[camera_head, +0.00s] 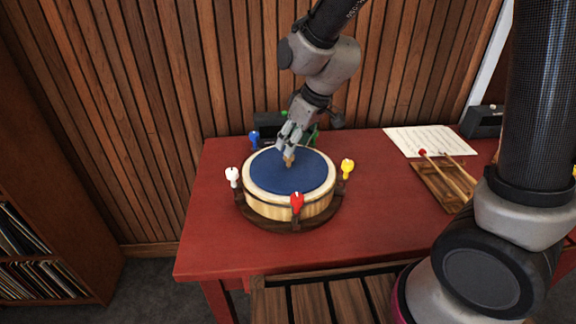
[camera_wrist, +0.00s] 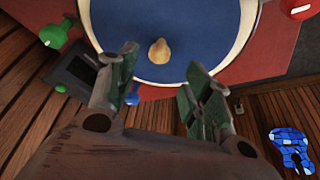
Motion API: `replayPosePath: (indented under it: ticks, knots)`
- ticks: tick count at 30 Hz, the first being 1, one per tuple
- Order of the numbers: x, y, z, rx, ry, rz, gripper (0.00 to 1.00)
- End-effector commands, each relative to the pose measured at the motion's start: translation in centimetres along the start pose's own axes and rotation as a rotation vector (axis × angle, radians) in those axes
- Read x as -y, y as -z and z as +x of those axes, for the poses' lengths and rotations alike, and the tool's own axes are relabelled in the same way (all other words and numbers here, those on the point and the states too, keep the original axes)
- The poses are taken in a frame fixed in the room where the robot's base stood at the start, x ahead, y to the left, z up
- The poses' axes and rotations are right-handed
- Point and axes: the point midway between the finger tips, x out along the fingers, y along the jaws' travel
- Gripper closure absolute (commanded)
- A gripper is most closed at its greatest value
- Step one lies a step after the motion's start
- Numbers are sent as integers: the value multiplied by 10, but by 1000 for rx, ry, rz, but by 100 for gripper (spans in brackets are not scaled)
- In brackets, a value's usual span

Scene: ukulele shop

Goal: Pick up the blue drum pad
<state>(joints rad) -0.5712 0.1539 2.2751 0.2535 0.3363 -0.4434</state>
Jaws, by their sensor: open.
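The blue drum pad (camera_head: 308,172) is a round blue disc with a small tan knob (camera_head: 289,161) at its middle. It lies inside the pale rim of a wooden drum (camera_head: 270,205) on the red table. My gripper (camera_head: 286,147) is over the back part of the pad, pointing down, close to the knob. The wrist view shows my gripper (camera_wrist: 162,78) open and empty, its two fingers apart. There the knob (camera_wrist: 158,51) shows beyond the gap between the fingertips, against the blue pad (camera_wrist: 190,25). I cannot tell if the fingers touch anything.
White (camera_head: 233,177), red (camera_head: 297,203), yellow (camera_head: 347,168), blue (camera_head: 254,140) and green (camera_head: 314,134) pegs surround the drum. A dark box (camera_head: 268,124) stands behind it. Sheet music (camera_head: 425,140) and a wooden rack (camera_head: 443,185) with sticks lie right. The red table (camera_head: 215,245) is clear front left.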

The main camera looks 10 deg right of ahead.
Motion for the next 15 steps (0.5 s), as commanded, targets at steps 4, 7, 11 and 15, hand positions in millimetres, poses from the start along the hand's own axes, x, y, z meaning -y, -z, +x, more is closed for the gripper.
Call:
replayPosePath:
  ticks: [4,7,11,15]
  knots:
    - [-1,-2,19,4,1,2,50]
    - [-3,-4,35,5,0,2,50]
    - [-3,-5,55,5,1,2,50]
    - [-4,-4,64,2,0,2,50]
